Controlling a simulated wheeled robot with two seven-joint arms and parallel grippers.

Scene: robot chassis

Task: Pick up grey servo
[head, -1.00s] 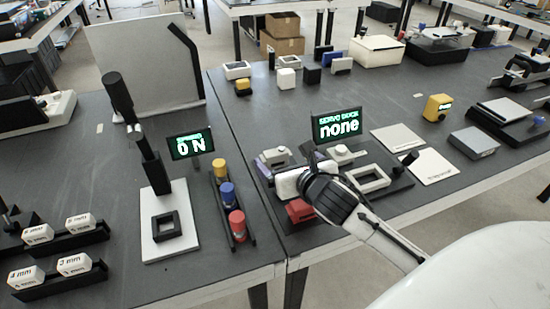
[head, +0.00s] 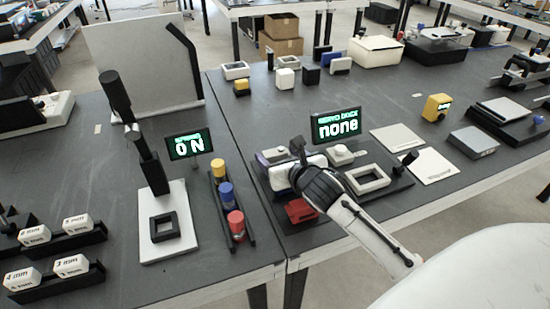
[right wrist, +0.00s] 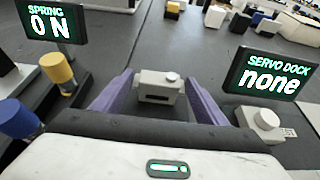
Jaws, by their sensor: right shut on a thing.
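The grey servo (right wrist: 160,88) is a small light grey block with a round knob on top and a dark slot in its front. In the right wrist view it sits between the two purple fingers of my right gripper (right wrist: 158,98), which is shut on it. In the head view my right gripper (head: 281,157) is over the left part of the dark servo dock base (head: 396,188), and its white body partly hides the servo. I cannot tell whether the servo is clear of the base. My left gripper is not in view.
A red block (head: 300,211) lies just in front of my right gripper. The "SERVO DOCK none" sign (head: 337,125) stands close behind it. A white knobbed block (head: 341,154) and a square frame (head: 367,179) are to its right.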

